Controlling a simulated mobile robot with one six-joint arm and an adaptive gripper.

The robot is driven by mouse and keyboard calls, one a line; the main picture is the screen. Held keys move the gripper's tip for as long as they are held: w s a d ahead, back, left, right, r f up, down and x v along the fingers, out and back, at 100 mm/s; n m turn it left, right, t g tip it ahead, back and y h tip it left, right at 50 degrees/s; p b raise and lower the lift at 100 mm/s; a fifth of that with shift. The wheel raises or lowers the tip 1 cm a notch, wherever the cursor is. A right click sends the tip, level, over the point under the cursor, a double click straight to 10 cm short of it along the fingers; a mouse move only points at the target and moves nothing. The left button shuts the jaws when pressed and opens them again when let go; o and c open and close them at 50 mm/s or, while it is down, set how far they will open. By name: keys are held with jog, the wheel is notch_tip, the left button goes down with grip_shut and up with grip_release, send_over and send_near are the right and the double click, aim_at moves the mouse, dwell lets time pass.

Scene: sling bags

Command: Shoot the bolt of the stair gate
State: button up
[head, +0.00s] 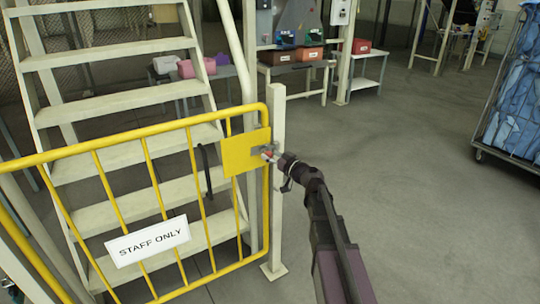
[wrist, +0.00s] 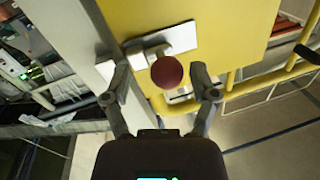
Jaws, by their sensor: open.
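The yellow stair gate (head: 145,160) stands across the foot of the stairs, with a yellow plate (head: 242,153) at its right end beside a pale post (head: 278,190). The bolt has a dark red round knob (wrist: 167,71) on a white mounting plate (wrist: 160,44) in the wrist view. In the head view the bolt is small and partly hidden by my gripper (head: 268,154). In the wrist view my gripper (wrist: 164,85) is open, one finger on each side of the knob. I cannot tell whether either finger touches it.
A "STAFF ONLY" sign (head: 148,242) hangs on the gate and a dark strap (head: 205,170) hangs over its bars. Benches with bins (head: 278,57) stand behind. A wheeled cage of blue bags (head: 517,95) stands at the right. The floor between is clear.

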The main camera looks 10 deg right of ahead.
jog(key=v, duration=1.1)
jog(key=shift+f, duration=0.1)
jog(key=s+a+f+g+h, duration=0.1)
jog(key=s+a+f+g, duration=0.75)
jog(key=f, duration=0.25)
jog(key=s+d+f+m+g+h, duration=0.2)
jog(key=s+f+g+h, duration=0.15)
jog(key=s, duration=0.25)
jog(key=s+d+f+m+g+h, duration=0.2)
jog(key=s+d+f+g+h, duration=0.1)
jog(key=s+h, duration=0.25)
notch_tip(320, 180, up, 27)
jog(key=p, duration=2.8)
jog(key=shift+a, duration=0.1)
